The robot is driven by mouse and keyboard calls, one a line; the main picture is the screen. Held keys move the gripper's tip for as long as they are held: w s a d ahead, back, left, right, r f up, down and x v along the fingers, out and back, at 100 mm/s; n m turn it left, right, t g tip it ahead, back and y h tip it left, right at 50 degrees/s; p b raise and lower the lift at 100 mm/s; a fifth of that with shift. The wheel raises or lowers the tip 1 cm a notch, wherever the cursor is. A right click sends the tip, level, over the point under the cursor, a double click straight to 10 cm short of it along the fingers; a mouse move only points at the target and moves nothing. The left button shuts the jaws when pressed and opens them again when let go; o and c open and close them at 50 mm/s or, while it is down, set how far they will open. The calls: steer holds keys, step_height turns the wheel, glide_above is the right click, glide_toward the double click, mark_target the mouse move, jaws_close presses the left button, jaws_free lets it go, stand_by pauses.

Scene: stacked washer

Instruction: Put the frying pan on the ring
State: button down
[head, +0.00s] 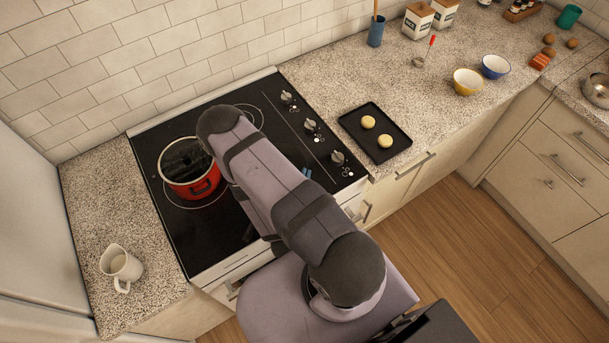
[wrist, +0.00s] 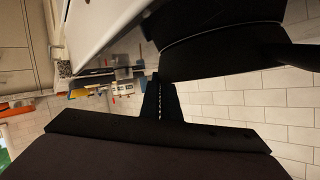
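No frying pan can be clearly made out in the head view; my arm hides part of the hob. The black hob (head: 235,238) has a thin ring (head: 258,109) at the back, partly covered by my arm. A red pot (head: 180,188) stands on another ring at the left.
A black tray (head: 387,147) with two pale round pieces lies right of the hob. A white jug (head: 121,265) stands on the left counter. Yellow (head: 467,82) and blue (head: 495,67) bowls stand farther right. The tiled wall (head: 100,65) bounds the back.

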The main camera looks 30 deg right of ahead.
steer(key=c, duration=2)
jaws_free()
steer(key=shift+r, duration=0.1)
steer(key=shift+p+v, duration=0.45)
steer(key=shift+v, duration=2.3)
